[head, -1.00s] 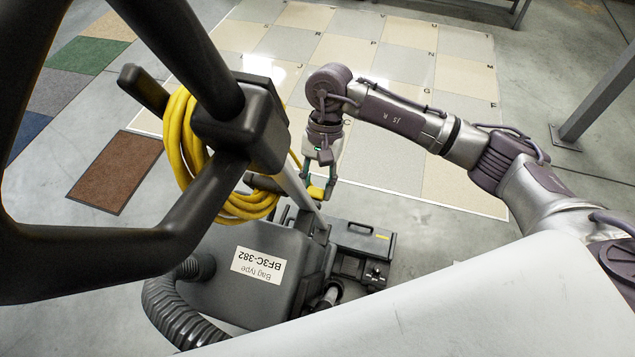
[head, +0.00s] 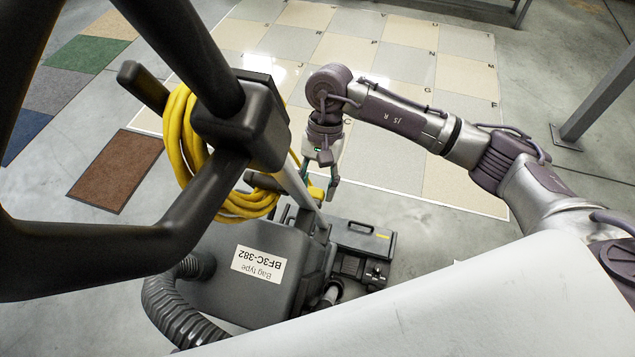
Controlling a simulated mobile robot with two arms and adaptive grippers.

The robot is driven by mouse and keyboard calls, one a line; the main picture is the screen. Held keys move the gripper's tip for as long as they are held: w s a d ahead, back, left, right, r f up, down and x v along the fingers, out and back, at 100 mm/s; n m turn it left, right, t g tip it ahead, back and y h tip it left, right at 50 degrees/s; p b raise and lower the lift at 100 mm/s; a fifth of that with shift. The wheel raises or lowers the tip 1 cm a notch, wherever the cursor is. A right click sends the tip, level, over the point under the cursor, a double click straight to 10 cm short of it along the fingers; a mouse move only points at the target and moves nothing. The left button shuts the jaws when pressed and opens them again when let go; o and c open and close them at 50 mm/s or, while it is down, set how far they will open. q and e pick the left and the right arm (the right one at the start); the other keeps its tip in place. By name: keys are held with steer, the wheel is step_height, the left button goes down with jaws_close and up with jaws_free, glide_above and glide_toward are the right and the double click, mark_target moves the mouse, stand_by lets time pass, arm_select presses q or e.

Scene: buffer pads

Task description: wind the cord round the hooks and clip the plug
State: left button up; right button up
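The yellow cord (head: 183,150) hangs in several loops around the black hooks on the machine's handle column. The upper hook (head: 143,86) sticks out to the left above the loops, and the lower hook (head: 264,182) is at their lower right. The yellow plug end (head: 316,191) is beside the grey column, partly hidden. My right gripper (head: 319,192) points down at the plug end. Its fingers are spread apart, one on each side of the plug end, with no clear grip on it. Whether the plug is clipped cannot be made out. My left gripper is not in view.
The black handle loop (head: 110,262) fills the left foreground. The grey machine body (head: 225,285) with a bag label and ribbed hose (head: 175,315) stands below. A brown mat (head: 115,172) and tiled floor panel (head: 385,160) lie behind. A metal post (head: 600,95) is at right.

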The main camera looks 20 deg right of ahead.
steer(key=shift+o, duration=1)
steer(key=shift+w+r, duration=0.1)
steer(key=shift+r, duration=0.05)
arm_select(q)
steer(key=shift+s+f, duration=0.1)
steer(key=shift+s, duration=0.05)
arm_select(e)
steer(key=v, duration=1.1)
steer(key=shift+r, duration=0.35)
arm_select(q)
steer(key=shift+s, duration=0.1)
arm_select(e)
steer(key=shift+d, duration=0.1)
